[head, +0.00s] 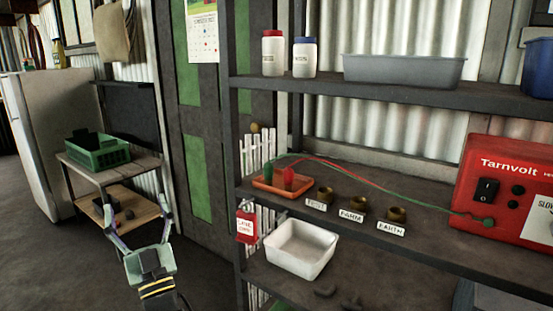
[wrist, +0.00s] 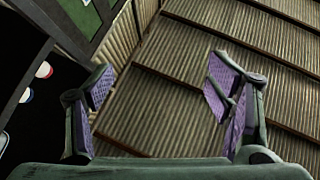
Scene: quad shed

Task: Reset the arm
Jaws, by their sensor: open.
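My gripper (head: 140,222) is at the lower left in the head view, raised in front of the shelf unit and pointing up. Its two fingers are spread apart with nothing between them. My gripper touches nothing that I can see.
A dark shelf unit (head: 400,95) fills the right, holding a red Tarnvolt box (head: 505,165), an orange tray (head: 268,186), small brass cups and a white tub (head: 300,248). A wooden cart (head: 140,165) carries a green crate (head: 98,153). Floor at lower left is clear.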

